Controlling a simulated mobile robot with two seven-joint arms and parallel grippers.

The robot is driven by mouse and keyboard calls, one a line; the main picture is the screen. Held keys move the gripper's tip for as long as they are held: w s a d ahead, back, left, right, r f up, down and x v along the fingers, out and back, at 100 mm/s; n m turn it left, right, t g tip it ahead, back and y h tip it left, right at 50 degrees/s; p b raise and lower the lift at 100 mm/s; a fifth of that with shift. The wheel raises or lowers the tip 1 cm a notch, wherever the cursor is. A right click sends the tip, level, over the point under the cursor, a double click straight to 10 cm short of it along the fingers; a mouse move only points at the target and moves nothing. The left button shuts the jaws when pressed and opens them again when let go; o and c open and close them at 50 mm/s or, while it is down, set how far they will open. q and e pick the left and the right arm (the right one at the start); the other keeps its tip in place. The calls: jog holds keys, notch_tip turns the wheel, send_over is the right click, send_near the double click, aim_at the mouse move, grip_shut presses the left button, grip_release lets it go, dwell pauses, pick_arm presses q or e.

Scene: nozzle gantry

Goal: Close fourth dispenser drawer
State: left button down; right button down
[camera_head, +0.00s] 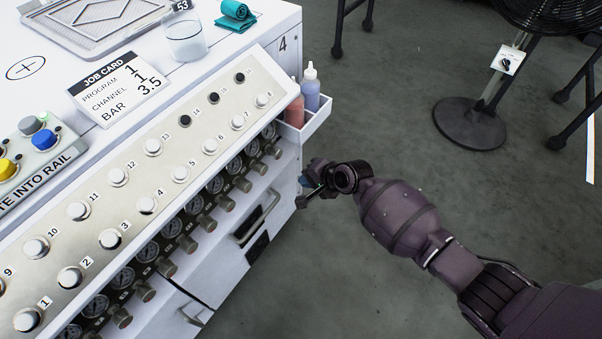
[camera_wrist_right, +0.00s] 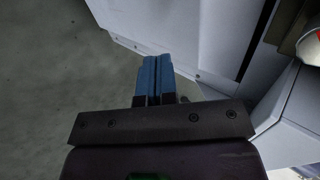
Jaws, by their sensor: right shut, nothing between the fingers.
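The white cabinet front (camera_head: 215,262) has a drawer front with a grey bar handle (camera_head: 258,218) and a dark patch below it. Another handle (camera_head: 190,316) shows lower down at the bottom edge. I cannot tell which drawer is the fourth, or how far any is open. My right gripper (camera_head: 309,190) is shut and empty, just right of the cabinet's corner. In the wrist view its blue fingertips (camera_wrist_right: 154,72) are together beside a white panel (camera_wrist_right: 175,40); contact is unclear. My left gripper is not in view.
A white side tray (camera_head: 313,124) with red and blue bottles juts out above my right gripper. A sloped panel (camera_head: 135,190) of numbered knobs tops a row of gauges. A fan stand (camera_head: 470,122) and dark legs stand on the floor at right; grey floor between is clear.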

pick_arm(q)
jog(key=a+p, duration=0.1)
jog(key=p, duration=0.2)
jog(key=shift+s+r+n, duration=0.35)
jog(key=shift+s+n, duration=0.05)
pick_arm(e)
jog(key=v, duration=0.8)
jog(key=shift+r, duration=0.4)
jog(key=shift+d, duration=0.15)
jog(key=shift+s, duration=0.1)
